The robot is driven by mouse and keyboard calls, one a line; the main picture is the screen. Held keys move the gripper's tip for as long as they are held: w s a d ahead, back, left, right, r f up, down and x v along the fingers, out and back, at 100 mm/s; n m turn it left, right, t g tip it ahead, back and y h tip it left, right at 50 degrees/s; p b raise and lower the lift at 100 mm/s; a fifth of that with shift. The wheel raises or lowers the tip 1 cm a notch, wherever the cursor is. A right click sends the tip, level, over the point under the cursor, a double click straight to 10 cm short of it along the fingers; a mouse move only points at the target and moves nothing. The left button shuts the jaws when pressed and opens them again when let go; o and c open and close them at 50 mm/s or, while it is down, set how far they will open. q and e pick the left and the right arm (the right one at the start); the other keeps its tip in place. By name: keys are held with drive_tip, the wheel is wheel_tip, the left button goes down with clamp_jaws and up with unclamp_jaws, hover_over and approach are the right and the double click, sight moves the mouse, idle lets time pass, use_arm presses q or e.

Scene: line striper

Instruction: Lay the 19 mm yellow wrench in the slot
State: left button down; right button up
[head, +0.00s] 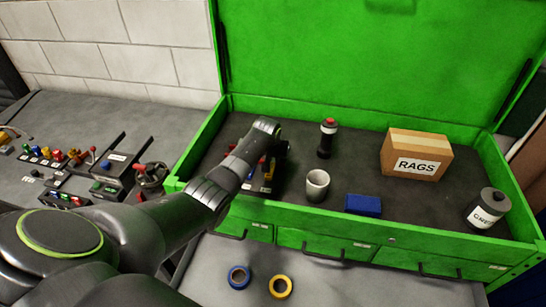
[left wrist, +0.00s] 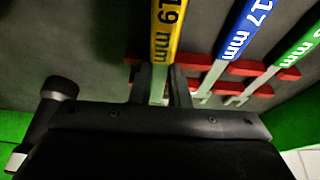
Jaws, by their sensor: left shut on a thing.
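The yellow wrench marked 19 mm (left wrist: 166,30) shows in the left wrist view, handle pointing away from my left gripper (left wrist: 161,88). The gripper is shut on its metal shank. Red rack pieces (left wrist: 194,58) show on both sides of the wrench; I cannot tell whether it rests in the slot or hangs just above. A blue 17 mm wrench (left wrist: 238,30) and a green wrench (left wrist: 300,45) lie to its right across the red rack. In the head view my left gripper (head: 270,152) is over the tools at the left of the green chest, largely hidden by my arm. My right gripper is not seen.
In the green chest (head: 330,216) stand a dark red-capped bottle (head: 327,138), a grey cup (head: 317,186), a blue block (head: 363,205), a RAGS box (head: 416,155) and a grey can (head: 488,209). Blue (head: 239,277) and yellow (head: 281,287) rings lie in front.

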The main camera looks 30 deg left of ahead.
use_arm(q)
drive_tip(key=shift+s+d+f, duration=0.1)
drive_tip(key=shift+s+f, duration=0.25)
drive_tip(key=shift+f, duration=0.1)
drive_tip(key=shift+w+r, duration=0.25)
drive_tip(key=shift+r, duration=0.4)
drive_tip(key=shift+w+r, duration=0.1)
drive_tip(key=shift+w, duration=0.05)
idle(0.4)
drive_tip(key=shift+f, duration=0.35)
idle(1.0)
drive_tip(key=shift+s+f, duration=0.4)
idle(0.6)
drive_tip(key=shift+w+r, duration=0.2)
drive_tip(key=shift+r, duration=0.4)
drive_tip(key=c, duration=1.3)
unclamp_jaws()
drive_tip(key=shift+w, duration=0.1)
drive_tip(key=shift+o, duration=0.5)
drive_tip(key=shift+o, duration=1.2)
drive_tip(key=shift+r, duration=0.1)
